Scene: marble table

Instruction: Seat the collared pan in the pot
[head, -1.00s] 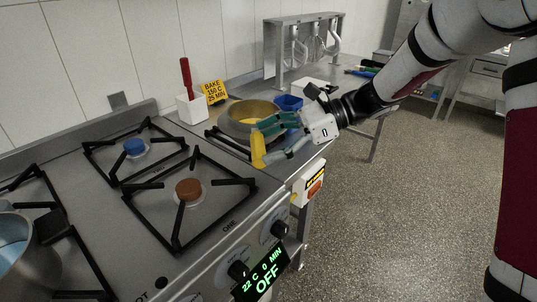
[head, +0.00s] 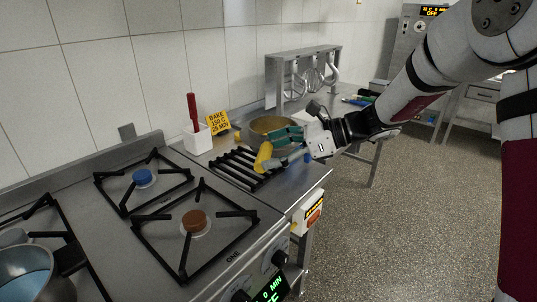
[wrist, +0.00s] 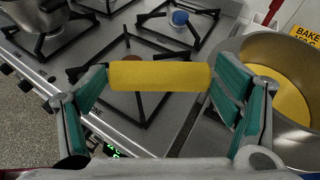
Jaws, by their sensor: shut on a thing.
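The pan (head: 270,123) is a wide brassy metal bowl with yellow inside, behind my gripper at the back right of the counter. It also shows at the right edge of the wrist view (wrist: 290,50). My gripper (head: 279,150) has teal fingers, shut on a yellow bar-shaped handle (wrist: 160,76) that spans between the fingertips. Where the handle joins the pan is hidden by the fingers. The pot (head: 35,278) is steel with blue inside, on the left burner, cut by the lower left of the head view. Part of it shows at the wrist view's top left (wrist: 32,14).
A black slatted rack (head: 235,167) lies left of the pan. Two raised burner grates, with blue (head: 143,177) and brown (head: 194,221) centres, stand between rack and pot. A white holder (head: 196,140) with a red-handled tool and a yellow sign (head: 217,121) stand by the wall.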

